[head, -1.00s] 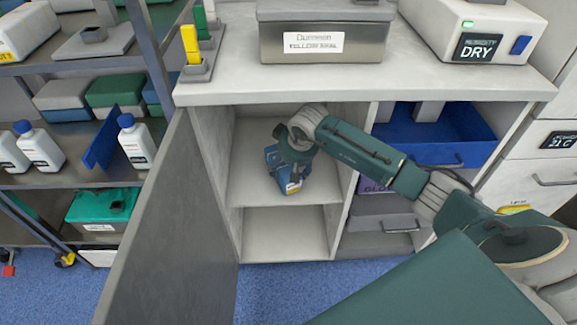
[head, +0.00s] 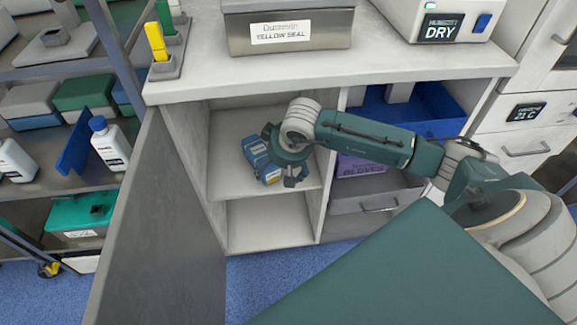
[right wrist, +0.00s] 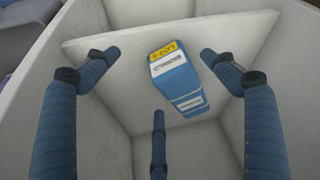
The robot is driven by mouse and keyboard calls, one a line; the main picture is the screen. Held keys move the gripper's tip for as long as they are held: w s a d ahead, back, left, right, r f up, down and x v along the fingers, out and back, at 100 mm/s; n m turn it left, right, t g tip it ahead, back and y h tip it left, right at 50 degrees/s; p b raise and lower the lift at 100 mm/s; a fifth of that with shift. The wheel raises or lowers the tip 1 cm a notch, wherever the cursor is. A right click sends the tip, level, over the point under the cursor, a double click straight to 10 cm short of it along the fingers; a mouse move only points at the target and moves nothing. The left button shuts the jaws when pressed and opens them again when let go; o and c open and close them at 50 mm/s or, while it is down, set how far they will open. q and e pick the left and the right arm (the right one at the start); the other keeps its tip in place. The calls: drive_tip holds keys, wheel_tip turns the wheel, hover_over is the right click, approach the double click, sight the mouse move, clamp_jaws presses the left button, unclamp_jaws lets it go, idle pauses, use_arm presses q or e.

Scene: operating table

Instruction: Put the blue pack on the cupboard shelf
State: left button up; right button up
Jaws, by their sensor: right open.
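The blue pack (head: 261,158), with a yellow end label, stands on the upper cupboard shelf (head: 228,185). It also shows in the right wrist view (right wrist: 178,80), resting on the pale shelf (right wrist: 110,35) with nothing gripping it. My right gripper (head: 291,178) is open, inside the cupboard, just right of the pack in the head view. In the right wrist view its spread fingers (right wrist: 160,75) are apart from the pack, with the pack visible between and beyond them. My left gripper is not in view.
The open cupboard door (head: 165,230) stands on the left of the compartment. A metal box (head: 290,35) sits on the counter above. The lower compartment (head: 265,222) is empty.

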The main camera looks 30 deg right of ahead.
drive_tip(key=s, duration=0.5)
drive_tip(key=shift+s+a, duration=0.2)
drive_tip(key=shift+s, duration=0.1)
